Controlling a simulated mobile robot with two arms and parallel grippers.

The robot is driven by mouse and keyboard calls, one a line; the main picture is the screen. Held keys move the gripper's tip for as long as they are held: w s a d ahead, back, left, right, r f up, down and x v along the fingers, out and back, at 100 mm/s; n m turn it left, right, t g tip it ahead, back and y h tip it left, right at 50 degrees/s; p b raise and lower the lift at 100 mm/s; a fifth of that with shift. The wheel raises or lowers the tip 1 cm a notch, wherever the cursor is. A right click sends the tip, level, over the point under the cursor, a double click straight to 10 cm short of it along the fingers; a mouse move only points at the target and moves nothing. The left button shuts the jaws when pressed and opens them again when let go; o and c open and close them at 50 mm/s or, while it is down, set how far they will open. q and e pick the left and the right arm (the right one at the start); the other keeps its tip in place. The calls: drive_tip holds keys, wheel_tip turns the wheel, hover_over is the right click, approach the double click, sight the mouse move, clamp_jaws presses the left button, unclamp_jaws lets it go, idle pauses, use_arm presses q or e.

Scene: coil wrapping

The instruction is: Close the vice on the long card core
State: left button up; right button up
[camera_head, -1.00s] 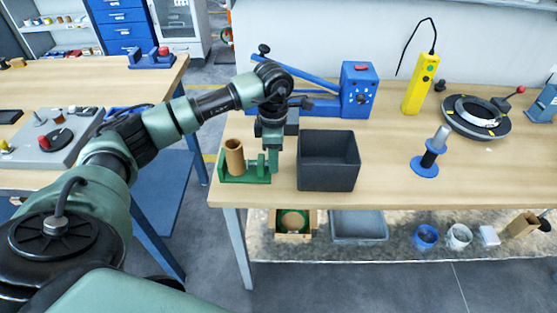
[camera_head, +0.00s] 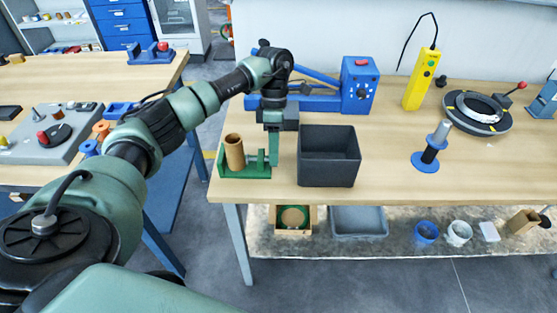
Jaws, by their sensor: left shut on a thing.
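The green vice (camera_head: 232,174) sits at the front left corner of the right-hand workbench. The long card core (camera_head: 234,153), a brown tube, stands upright in its left part. My left gripper (camera_head: 272,158) comes down from above at the vice's right end, just right of the core. It is shut on a part of the vice there; the fingers hide much of that part. I cannot tell whether the vice's jaw touches the core. My right gripper is not in view.
A dark open bin (camera_head: 328,172) stands close to the right of my left gripper. Behind is a blue machine (camera_head: 358,88). A blue-based spindle (camera_head: 425,164), a yellow hand control (camera_head: 420,80) and a round black turntable (camera_head: 472,112) stand farther right. The wood front edge is clear.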

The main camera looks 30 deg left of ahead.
use_arm(q)
drive_tip(key=o, duration=0.8)
drive_tip(key=shift+r+t+y+p, duration=0.15)
drive_tip(key=shift+t+y+p, duration=0.15)
drive_tip(key=shift+p, duration=0.05)
drive_tip(key=shift+s+d+t+y, duration=0.15)
drive_tip(key=shift+s+t+y, duration=0.2)
drive_tip(key=shift+t, duration=0.35)
drive_tip(key=shift+t+y, duration=0.25)
drive_tip(key=shift+t, duration=0.15)
drive_tip(key=shift+d, duration=0.1)
